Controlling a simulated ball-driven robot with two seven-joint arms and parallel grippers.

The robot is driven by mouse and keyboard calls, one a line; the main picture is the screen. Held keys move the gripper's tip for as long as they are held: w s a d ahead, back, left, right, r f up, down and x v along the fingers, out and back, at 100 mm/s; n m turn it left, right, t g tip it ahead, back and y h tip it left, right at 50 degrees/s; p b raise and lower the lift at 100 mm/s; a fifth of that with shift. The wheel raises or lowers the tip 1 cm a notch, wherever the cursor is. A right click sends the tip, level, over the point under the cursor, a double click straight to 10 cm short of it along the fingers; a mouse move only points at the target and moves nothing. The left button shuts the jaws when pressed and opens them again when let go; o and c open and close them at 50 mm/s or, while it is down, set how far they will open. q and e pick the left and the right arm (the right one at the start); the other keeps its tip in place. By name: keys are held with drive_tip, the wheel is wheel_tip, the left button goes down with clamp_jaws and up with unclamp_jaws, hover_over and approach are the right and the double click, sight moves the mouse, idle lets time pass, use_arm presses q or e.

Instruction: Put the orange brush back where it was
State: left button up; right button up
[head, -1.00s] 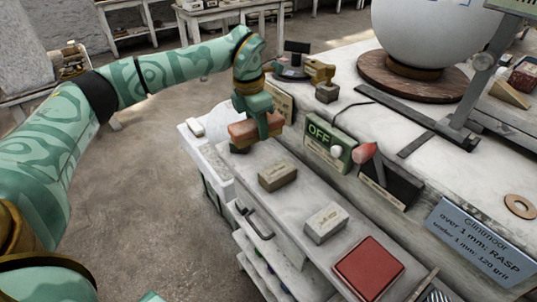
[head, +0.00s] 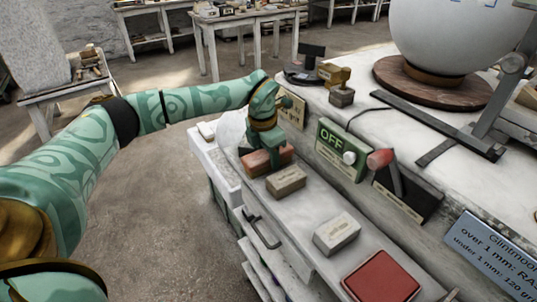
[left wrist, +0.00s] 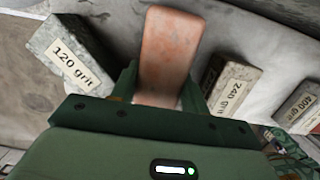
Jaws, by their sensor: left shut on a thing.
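The orange brush (head: 266,160) is a terracotta-coloured block at the far end of the grey ledge in the head view. My left gripper (head: 262,150) is shut on it from above. In the left wrist view the brush (left wrist: 170,50) sticks out between the two fingers of the gripper (left wrist: 158,88). It lies between a "120 grit" block (left wrist: 72,55) and a "240 grit" block (left wrist: 228,88), apart from both. I cannot tell whether its underside touches the ledge. My right gripper is out of view.
On the ledge are a brown-grey block (head: 287,181), a pale block (head: 336,234) and a red square pad (head: 381,277). A green OFF switch box (head: 340,150) and a red-handled lever (head: 382,160) stand along the bench's side.

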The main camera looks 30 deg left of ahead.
sight(263, 154)
use_arm(q)
drive_tip(key=o, duration=0.7)
drive_tip(key=shift+f, duration=0.1)
drive_tip(key=shift+o, duration=0.2)
wheel_tip(263, 154, up, 12)
drive_tip(key=s+p, duration=0.1)
drive_tip(key=p, duration=0.2)
drive_tip(key=shift+s+a, duration=0.2)
drive_tip(key=shift+a, duration=0.1)
